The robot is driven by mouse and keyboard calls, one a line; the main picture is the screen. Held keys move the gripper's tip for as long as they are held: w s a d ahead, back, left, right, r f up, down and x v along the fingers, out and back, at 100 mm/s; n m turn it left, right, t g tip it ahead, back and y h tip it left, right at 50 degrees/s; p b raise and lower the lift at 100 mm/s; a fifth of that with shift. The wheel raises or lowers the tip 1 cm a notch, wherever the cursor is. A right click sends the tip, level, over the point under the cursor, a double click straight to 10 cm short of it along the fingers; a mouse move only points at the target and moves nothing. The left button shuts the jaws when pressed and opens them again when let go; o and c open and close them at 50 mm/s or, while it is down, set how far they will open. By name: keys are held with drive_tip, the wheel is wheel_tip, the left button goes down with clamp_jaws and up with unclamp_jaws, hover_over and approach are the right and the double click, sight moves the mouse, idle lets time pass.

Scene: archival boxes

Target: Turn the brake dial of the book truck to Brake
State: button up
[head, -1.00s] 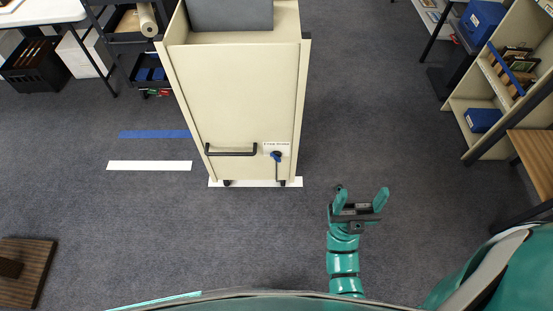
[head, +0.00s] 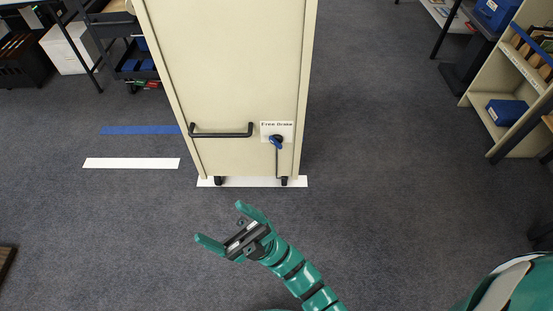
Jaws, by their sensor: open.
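The book truck (head: 220,75) is a tall cream cabinet on black casters, standing over a white floor strip. Its brake dial (head: 276,142) is a small blue and black knob on a white label plate (head: 288,129) marked "Free Brake", low on the right of the end panel. A thin dark rod runs down below the dial. Which way the dial points is too small to tell. My gripper (head: 220,223) is open and empty, in front of the truck, below and left of the dial in the picture, apart from it. Its fingers point up and left.
A black handle (head: 221,131) sticks out of the end panel left of the dial. Blue (head: 140,130) and white (head: 132,163) floor strips lie to the left. A shelf (head: 505,95) stands at the right. Carpet around the truck's front is clear.

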drive_tip(key=w+a+f+m+t+h+b, duration=0.1)
drive_tip(key=w+a+f+t+h+b, duration=0.35)
drive_tip(key=f, duration=0.65)
drive_tip(key=w+a+f+m+t+h+b, duration=0.1)
drive_tip(key=w+a+f+t+h+b, duration=0.2)
drive_tip(key=a+f+h, duration=0.45)
drive_tip(key=m+t+h+p, duration=0.1)
drive_tip(key=m+t+h, duration=0.2)
drive_tip(key=t+h, duration=1.05)
approach(276, 144)
drive_tip(key=w+r+g+h+b, duration=0.1)
drive_tip(key=w, duration=0.1)
drive_tip(key=w+a+r+g+h+b, duration=0.1)
drive_tip(key=w+g+h, duration=0.1)
drive_tip(key=w+r+g+h+b, duration=0.1)
drive_tip(key=w, duration=0.2)
drive_tip(key=shift+a+r+g, duration=0.2)
drive_tip(key=shift+r+g, duration=0.1)
drive_tip(key=shift+r, duration=0.1)
drive_tip(key=shift+w+r+b, duration=0.1)
drive_tip(key=shift+w+b, duration=0.3)
drive_tip(key=shift+w, duration=0.25)
